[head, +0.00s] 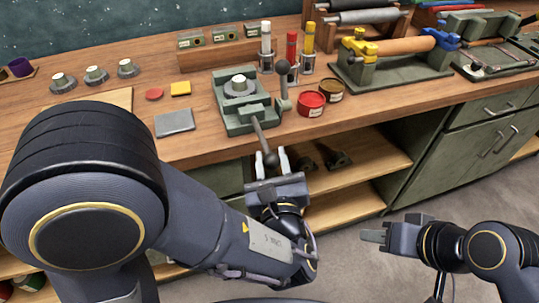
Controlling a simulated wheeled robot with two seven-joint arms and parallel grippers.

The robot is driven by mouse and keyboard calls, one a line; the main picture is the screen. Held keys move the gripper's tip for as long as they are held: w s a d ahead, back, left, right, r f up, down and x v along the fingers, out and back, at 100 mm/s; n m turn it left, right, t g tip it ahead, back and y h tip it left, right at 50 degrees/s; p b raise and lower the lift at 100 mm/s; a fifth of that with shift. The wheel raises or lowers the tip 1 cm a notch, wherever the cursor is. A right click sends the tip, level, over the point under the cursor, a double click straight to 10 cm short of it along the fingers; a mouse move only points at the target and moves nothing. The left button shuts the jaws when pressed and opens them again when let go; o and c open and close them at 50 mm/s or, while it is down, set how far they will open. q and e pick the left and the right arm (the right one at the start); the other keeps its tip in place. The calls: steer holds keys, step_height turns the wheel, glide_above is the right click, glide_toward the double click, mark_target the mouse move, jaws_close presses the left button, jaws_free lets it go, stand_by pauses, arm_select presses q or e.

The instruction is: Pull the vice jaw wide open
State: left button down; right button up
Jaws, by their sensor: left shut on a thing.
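The green vice (248,118) sits near the front edge of the wooden bench, with a round grey metal part (238,85) in its top. A rod handle with a dark ball end (270,158) sticks out from the vice's front, past the bench edge. My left gripper (272,163) is at this ball end, one finger on each side, shut on the handle. The exact contact is too small to make out. My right gripper (366,235) is low at the right, in front of the cabinet and away from the vice. Its finger gap cannot be made out.
A lever with a dark ball (284,67) stands right of the vice, near red (311,104) and brown (331,90) tins. A grey plate (174,122) lies to the left. Upright marker-like tubes (291,48) stand behind. Open shelves (360,165) are below the bench.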

arm_select(q)
steer(key=shift+s, duration=0.1)
steer(key=c, duration=1.1)
jaws_free()
steer(key=shift+o, duration=0.2)
steer(key=s+d, duration=0.1)
steer(key=s, duration=0.6)
steer(key=shift+s, duration=0.35)
